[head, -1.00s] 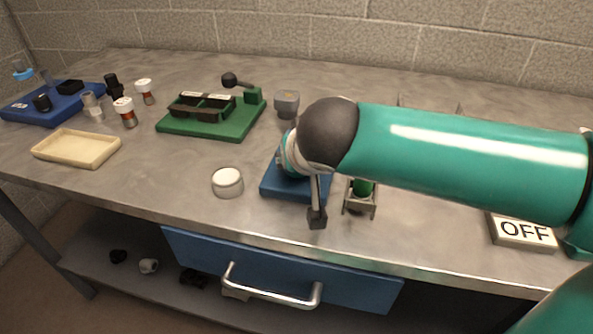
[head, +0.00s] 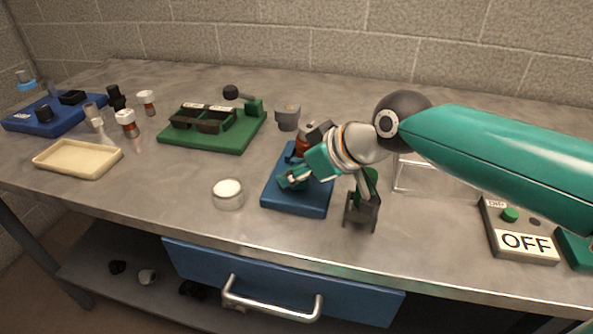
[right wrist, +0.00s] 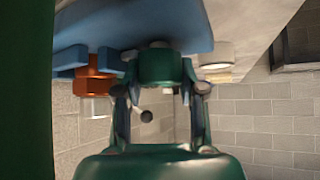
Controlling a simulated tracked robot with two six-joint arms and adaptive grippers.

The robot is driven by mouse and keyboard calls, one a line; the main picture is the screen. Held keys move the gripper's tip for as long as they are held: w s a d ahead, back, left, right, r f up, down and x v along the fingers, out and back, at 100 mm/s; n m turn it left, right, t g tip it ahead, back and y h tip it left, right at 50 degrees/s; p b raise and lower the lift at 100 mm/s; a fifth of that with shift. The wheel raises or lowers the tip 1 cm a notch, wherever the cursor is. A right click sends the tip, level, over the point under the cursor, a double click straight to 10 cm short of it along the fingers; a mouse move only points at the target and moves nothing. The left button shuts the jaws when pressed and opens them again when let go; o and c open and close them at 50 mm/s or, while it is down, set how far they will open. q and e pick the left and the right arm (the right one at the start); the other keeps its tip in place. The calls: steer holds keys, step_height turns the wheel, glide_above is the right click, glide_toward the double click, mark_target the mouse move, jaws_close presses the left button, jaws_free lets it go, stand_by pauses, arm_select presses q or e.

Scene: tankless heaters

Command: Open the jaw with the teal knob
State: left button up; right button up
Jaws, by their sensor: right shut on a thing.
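The vise with the blue base (head: 306,199) stands in the middle of the bench. Its blue jaws (right wrist: 107,60) are at an orange-brown vial (head: 303,147), which also shows in the right wrist view (right wrist: 93,87). My right gripper (head: 288,181) is low over the base's left side. In the right wrist view its fingers (right wrist: 161,88) are shut on the teal knob (right wrist: 162,66), beside the blue base. The knob is mostly hidden by the gripper in the head view. My left gripper is not in view.
A white round jar (head: 228,194) stands left of the vise. A small metal stand (head: 361,210) is close on its right. A green fixture (head: 205,143) and cream tray (head: 79,158) lie left, an OFF box (head: 525,243) right. A drawer (head: 280,283) is below the front edge.

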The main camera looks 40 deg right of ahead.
steer(key=shift+f, duration=0.1)
stand_by(0.4)
steer(key=o, duration=1.1)
steer(key=shift+o, duration=0.2)
steer(key=shift+s, duration=0.1)
steer(key=shift+v, duration=3.95)
